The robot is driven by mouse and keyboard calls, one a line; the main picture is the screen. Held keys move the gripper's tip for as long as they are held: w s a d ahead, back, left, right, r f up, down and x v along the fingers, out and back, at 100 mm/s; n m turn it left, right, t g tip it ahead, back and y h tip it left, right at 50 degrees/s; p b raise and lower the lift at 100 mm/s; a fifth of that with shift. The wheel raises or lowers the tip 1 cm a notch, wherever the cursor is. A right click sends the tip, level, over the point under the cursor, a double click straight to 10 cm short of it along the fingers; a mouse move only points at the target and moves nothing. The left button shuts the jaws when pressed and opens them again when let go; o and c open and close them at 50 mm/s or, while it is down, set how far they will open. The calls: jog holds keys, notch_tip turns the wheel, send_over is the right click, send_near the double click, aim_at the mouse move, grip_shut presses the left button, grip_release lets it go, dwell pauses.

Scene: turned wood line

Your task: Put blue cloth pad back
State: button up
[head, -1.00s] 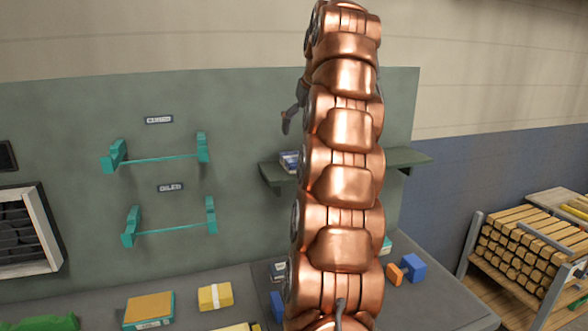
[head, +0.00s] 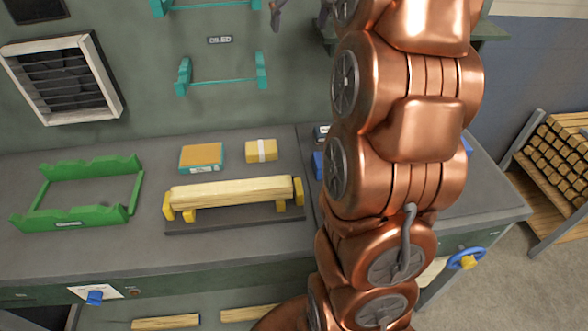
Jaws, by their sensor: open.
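No blue cloth pad shows clearly. A blue thing (head: 318,165) on the bench peeks out left of my arm, mostly hidden, and I cannot tell whether it is the pad. Another bit of blue (head: 467,147) shows at the arm's right edge. One grey finger of my gripper (head: 277,16) shows at the top, in front of the wall panel and left of my copper arm. The rest of my gripper is cut off or hidden. I see nothing held at that finger.
The bench (head: 150,225) carries a green rack (head: 70,215), an orange-topped box (head: 201,157), a yellow block with a white band (head: 261,150) and a wood piece (head: 230,188) on yellow supports. A teal wall holder (head: 222,82) is empty. Stacked wood (head: 560,150) stands right.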

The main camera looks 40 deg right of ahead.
jog(key=s+a+f+n+g, duration=0.1)
jog(key=s+a+f, duration=0.45)
jog(key=a, duration=0.25)
jog(key=s+a+f+n+g, duration=0.1)
jog(key=s+a+f+g, duration=0.1)
jog(key=s+a+f, duration=0.35)
jog(key=s+a+f+g, duration=0.1)
jog(key=s+a+f, duration=0.3)
jog(key=s+f, duration=0.3)
jog(key=s+a+f+n+g, duration=0.1)
jog(key=s+a+f, duration=0.4)
jog(key=s, duration=0.5)
notch_tip(320, 180, down, 2)
jog(key=shift+s+a+f, duration=0.15)
jog(key=shift+s+a, duration=0.1)
jog(key=shift+s, duration=0.05)
